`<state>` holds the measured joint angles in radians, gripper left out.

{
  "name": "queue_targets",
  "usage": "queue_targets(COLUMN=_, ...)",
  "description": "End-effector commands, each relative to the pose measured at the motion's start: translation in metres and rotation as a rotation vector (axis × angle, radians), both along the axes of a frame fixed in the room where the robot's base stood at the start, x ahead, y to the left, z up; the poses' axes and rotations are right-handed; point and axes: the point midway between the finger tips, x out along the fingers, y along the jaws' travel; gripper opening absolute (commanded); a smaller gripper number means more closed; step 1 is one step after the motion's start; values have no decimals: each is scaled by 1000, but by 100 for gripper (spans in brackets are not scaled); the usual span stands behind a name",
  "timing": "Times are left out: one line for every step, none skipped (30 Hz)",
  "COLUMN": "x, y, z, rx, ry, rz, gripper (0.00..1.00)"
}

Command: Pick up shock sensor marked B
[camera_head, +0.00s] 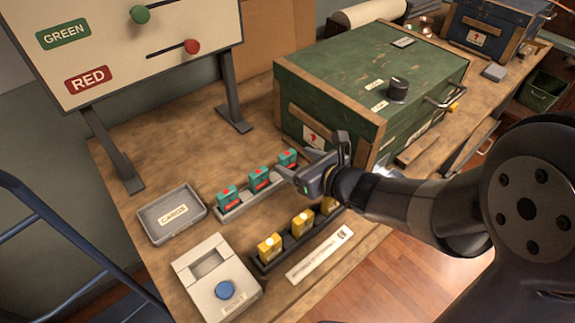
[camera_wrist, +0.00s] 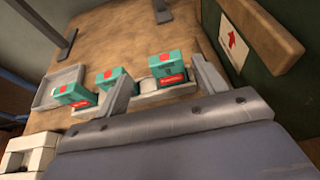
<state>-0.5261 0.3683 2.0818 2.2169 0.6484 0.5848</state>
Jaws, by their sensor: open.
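Several teal boxes with red markings stand in a row on a light tray (camera_head: 238,209): a left one (camera_head: 228,195), a middle one (camera_head: 260,179) and a right one (camera_head: 288,158). Their lettering is too small to read, so I cannot tell which is the shock sensor marked B. My gripper (camera_head: 297,166) is open at the right end of the row. In the wrist view, the right teal box (camera_wrist: 167,67) shows between my two fingers (camera_wrist: 164,82). The middle box (camera_wrist: 104,78) and left box (camera_wrist: 75,95) stand outside the left finger. Nothing is visibly held.
Yellow boxes (camera_head: 270,248) stand in a dark tray (camera_head: 262,267) nearer the front edge. A grey cards tray (camera_head: 171,215) and a white box with a blue button (camera_head: 225,290) lie left. A large green chest (camera_head: 350,85) stands close behind my gripper.

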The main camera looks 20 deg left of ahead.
Motion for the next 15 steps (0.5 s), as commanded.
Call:
queue_targets(x=1, y=3, z=-2, rx=-1, ry=1, rz=1, gripper=67)
queue_targets(x=2, y=4, z=-2, rx=-1, ry=1, rz=1, gripper=67)
queue_targets(x=3, y=5, z=-3, rx=-1, ry=1, rz=1, gripper=67)
queue_targets(x=4, y=6, z=-3, rx=-1, ry=1, rz=1, gripper=67)
queue_targets(x=5, y=8, z=-4, rx=-1, ry=1, rz=1, gripper=67)
queue_targets(x=7, y=10, z=-5, rx=-1, ry=1, rz=1, gripper=67)
queue_targets(x=9, y=12, z=-7, rx=-2, ry=1, rz=1, gripper=67)
queue_targets(x=12, y=15, z=-8, rx=-1, ry=2, rz=2, gripper=67)
queue_targets(x=15, y=18, z=-11, rx=-3, ry=1, rz=2, gripper=67)
queue_targets(x=18, y=21, z=-12, rx=-2, ry=1, rz=2, gripper=67)
queue_targets(x=20, y=23, z=-13, rx=-1, ry=2, rz=2, gripper=67)
queue_targets(x=23, y=26, z=-16, rx=-1, ry=2, rz=1, gripper=67)
queue_targets(x=25, y=30, z=-17, rx=-1, ry=1, rz=2, gripper=67)
queue_targets(x=26, y=33, z=-18, rx=-1, ry=0, rz=2, gripper=67)
queue_targets(x=27, y=37, z=-20, rx=-2, ry=0, rz=3, gripper=67)
